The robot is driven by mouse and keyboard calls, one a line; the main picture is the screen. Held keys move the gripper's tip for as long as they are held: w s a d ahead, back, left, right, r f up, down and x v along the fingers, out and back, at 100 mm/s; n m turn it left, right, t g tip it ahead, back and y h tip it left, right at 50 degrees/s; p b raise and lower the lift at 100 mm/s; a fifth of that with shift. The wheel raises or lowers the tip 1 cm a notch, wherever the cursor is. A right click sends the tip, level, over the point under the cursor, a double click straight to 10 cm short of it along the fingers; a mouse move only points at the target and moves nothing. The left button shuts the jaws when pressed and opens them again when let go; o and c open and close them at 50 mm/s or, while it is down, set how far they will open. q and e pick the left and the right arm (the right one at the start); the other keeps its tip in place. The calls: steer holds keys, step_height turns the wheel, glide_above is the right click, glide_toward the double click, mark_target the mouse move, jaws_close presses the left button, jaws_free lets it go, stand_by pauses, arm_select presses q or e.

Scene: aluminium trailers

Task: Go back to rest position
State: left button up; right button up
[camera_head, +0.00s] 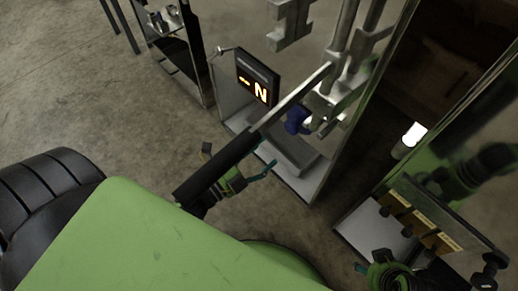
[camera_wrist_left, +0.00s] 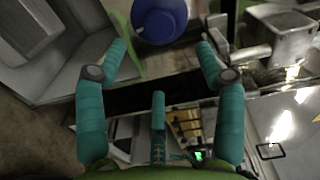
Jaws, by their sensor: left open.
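My left gripper (camera_head: 240,172) is beside the shiny trailer frame in the head view, partly hidden by a long bar with a black grip (camera_head: 218,168). In the left wrist view its teal fingers (camera_wrist_left: 160,68) are spread, with nothing between them. A blue round knob (camera_head: 297,120) is on the metal fixture, up and right of that gripper. The knob also shows in the wrist view (camera_wrist_left: 160,20), just beyond the fingertips and apart from them. My right gripper (camera_head: 385,273) shows partly at the bottom right edge; its fingers are too dark and cut off to judge.
A black display (camera_head: 257,80) with a lit "N" stands behind the bar. A panel with yellow labels (camera_head: 422,222) and black knobs is at the right. A white lamp (camera_head: 414,134) glows above it. A black-framed cart (camera_head: 175,45) stands at the back. Bare floor (camera_head: 75,95) lies left.

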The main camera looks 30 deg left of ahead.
stand_by(0.5)
arm_select(q)
steer(key=a+f+n+g+y, duration=0.4)
steer(key=a+n+y, duration=0.3)
steer(key=n, duration=0.4)
steer(key=s+d+f+n+g+h+p, duration=0.1)
steer(key=s+d+f+n+g+p, duration=0.25)
steer(key=s+g+p, duration=0.2)
steer(key=s+d+f+n+g+p, duration=0.2)
steer(key=s+f+n+g+p, duration=0.25)
steer(key=s, duration=0.25)
arm_select(e)
steer(key=s+f+g+p, duration=0.1)
steer(key=s+f+p, duration=0.5)
steer(key=p, duration=0.2)
arm_select(q)
steer(key=s+a+g+p, duration=0.1)
steer(key=s+p, duration=0.3)
steer(key=s, duration=0.5)
steer(key=s+a+f+m+g+p, duration=0.1)
steer(key=s+a+p, duration=0.1)
steer(key=s+p, duration=0.3)
steer(key=s, duration=0.4)
steer(key=shift+f, duration=0.3)
arm_select(e)
steer(key=s+d+g, duration=0.1)
steer(key=s+d, duration=0.2)
steer(key=s, duration=0.9)
steer(key=shift+s, duration=0.35)
